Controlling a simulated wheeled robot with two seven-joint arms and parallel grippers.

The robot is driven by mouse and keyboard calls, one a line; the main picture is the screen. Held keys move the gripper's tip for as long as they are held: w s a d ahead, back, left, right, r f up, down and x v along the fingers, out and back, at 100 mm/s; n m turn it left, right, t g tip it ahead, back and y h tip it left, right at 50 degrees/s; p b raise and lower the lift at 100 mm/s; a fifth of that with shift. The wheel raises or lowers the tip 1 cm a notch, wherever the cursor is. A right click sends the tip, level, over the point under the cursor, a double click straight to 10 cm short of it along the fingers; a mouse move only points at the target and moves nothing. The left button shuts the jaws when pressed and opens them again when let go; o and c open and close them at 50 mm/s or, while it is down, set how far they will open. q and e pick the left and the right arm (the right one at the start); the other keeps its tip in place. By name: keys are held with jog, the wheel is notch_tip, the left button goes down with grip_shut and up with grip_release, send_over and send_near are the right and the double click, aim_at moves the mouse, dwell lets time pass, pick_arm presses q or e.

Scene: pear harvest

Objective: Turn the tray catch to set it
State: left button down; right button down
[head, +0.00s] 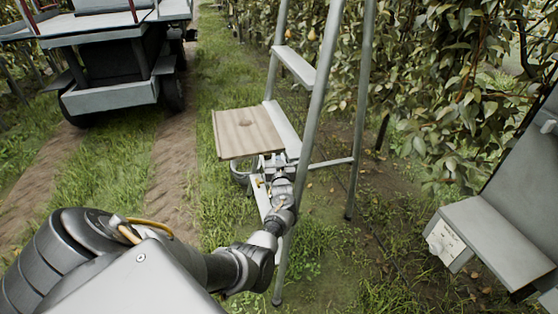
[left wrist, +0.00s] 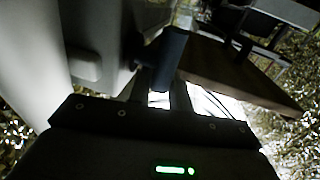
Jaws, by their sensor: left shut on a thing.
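The wooden tray (head: 240,137) is a flat board fixed at the side of a metal stepladder (head: 318,90). It also shows in the left wrist view as a dark brown slab (left wrist: 230,72). My left gripper (head: 274,162) is at the tray's near right corner, beside the ladder rail. In the left wrist view my left gripper (left wrist: 168,98) is shut on a dark, rounded handle (left wrist: 171,50), which looks like the tray catch. The catch's pivot and set position are hidden in shadow. My right gripper is out of view.
A bucket (head: 240,171) stands partly hidden beneath the tray. A cart (head: 112,85) stands on the track at upper left. Leafy trees (head: 430,70) stand behind the ladder at right. A grey stepped structure (head: 495,235) stands at lower right. Grass between is open.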

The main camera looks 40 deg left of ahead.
pick_arm(q)
jog(key=shift+a, duration=0.15)
jog(key=shift+a+r+g+h+p, duration=0.2)
jog(key=shift+g+h+p, duration=0.5)
jog(key=shift+p, duration=0.85)
jog(key=g+h+p, duration=0.2)
jog(key=p, duration=0.1)
jog(key=shift+w+a+f+n, duration=0.2)
jog(key=shift+a+n, duration=0.1)
jog(key=shift+n, duration=0.1)
jog(key=shift+w+a+f+g+h+p, duration=0.15)
jog(key=shift+g+h+p, duration=0.65)
jog(key=shift+h+p, duration=0.2)
notch_tip(320, 180, down, 3)
jog(key=g+h+b, duration=0.3)
jog(key=h+b, duration=0.1)
jog(key=b, duration=0.2)
jog(key=n+g+h+b, duration=0.1)
jog(key=g+h+b, duration=0.2)
jog(key=b, duration=0.4)
jog(key=shift+w+a+h+b, duration=0.15)
jog(key=shift+h+b, duration=0.15)
jog(key=shift+h, duration=0.2)
